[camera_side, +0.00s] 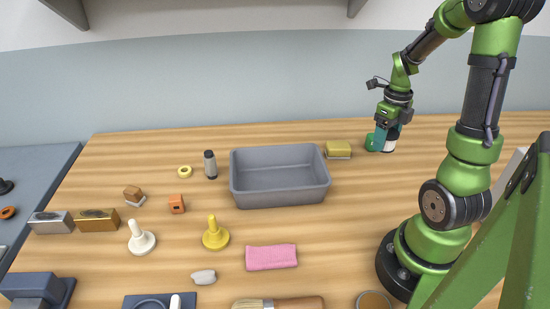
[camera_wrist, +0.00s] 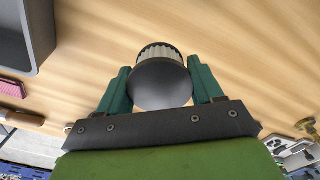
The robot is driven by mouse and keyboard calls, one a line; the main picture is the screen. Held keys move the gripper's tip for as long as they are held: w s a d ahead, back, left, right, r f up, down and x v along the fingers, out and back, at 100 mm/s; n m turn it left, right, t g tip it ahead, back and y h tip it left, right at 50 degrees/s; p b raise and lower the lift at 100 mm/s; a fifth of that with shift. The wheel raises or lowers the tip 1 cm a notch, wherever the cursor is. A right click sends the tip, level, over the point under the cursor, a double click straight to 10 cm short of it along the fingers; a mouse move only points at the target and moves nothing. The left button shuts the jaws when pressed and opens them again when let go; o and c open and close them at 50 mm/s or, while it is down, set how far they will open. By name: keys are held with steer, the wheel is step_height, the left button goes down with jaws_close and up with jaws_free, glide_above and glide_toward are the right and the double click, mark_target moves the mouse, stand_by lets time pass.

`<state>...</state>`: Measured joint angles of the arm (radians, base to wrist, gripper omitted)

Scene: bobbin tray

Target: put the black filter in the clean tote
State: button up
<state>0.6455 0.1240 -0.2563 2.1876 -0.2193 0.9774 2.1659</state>
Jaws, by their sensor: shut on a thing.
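The black filter (camera_wrist: 160,84) is a short cylinder with a dark round end and white pleated sides. My gripper (camera_wrist: 160,74) is shut on it, one green finger on each side. In the side view my gripper (camera_side: 383,141) is low at the back right, and the filter (camera_side: 390,145) shows partly between the fingers. I cannot tell whether it touches the table. The clean tote (camera_side: 280,198) is a grey open bin in the middle of the table, left of my gripper, and looks empty. The tote's corner (camera_wrist: 42,30) shows at the wrist view's upper left.
A yellow sponge (camera_side: 338,149) lies between the tote and my gripper. A dark-and-grey bottle (camera_side: 210,165) and a yellow ring (camera_side: 184,171) are left of the tote. A yellow peg (camera_side: 215,236) and a pink cloth (camera_side: 271,257) lie in front of it.

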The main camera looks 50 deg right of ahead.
steer(key=w+a+n, duration=0.6)
steer(key=w+a, duration=0.3)
steer(key=w, duration=0.2)
steer(key=n, duration=1)
glide_toward(278, 185)
step_height(278, 185, down, 6)
steer(key=shift+f, duration=0.15)
steer(key=o, duration=1.1)
steer(key=shift+c, duration=0.2)
